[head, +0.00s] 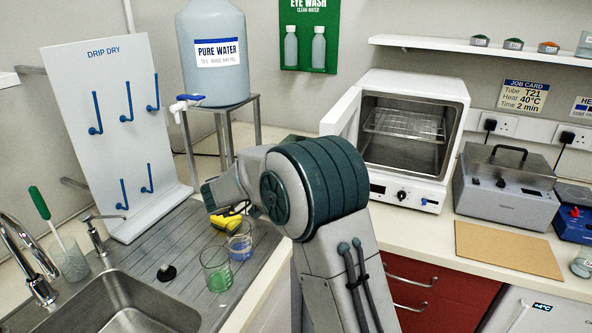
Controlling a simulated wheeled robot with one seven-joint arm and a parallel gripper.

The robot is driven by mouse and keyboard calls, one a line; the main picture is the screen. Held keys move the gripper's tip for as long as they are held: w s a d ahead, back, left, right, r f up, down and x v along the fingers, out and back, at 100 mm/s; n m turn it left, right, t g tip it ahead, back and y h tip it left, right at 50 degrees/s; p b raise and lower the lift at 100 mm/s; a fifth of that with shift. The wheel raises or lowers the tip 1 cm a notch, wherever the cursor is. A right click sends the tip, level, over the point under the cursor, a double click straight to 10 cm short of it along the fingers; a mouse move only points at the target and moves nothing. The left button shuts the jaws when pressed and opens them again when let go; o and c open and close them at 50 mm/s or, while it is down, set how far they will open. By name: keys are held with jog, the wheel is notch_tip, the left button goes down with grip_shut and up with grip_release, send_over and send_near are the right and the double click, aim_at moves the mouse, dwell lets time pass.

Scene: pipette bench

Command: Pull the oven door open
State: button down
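The white oven (455,90) stands on the back counter right of centre. Its front is open, and a wire rack (405,122) shows in the grey chamber. The oven door (341,113) is swung out on the left side of the opening, seen as a pale panel. My arm hides its lower part. A control panel with a small display and knobs runs below the chamber. My arm's large joint fills the middle of the view, left of and in front of the oven.
A lidded grey bath (503,190) stands right of the oven, with a brown board (508,250) in front. To the left are a water tank (213,50) on a stand, a drying rack (105,130), beakers (217,270) and a sink (125,310).

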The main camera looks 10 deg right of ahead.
jog(key=shift+w+a+r, duration=0.1)
jog(key=shift+w+r, duration=0.05)
jog(key=shift+w, duration=0.1)
jog(key=c, duration=1.3)
grip_release()
jog(key=shift+c, duration=0.2)
jog(key=shift+a, duration=0.1)
jog(key=b+v, duration=0.2)
jog(key=v, duration=1.1)
jog(key=shift+a, duration=0.3)
jog(key=shift+s, duration=0.1)
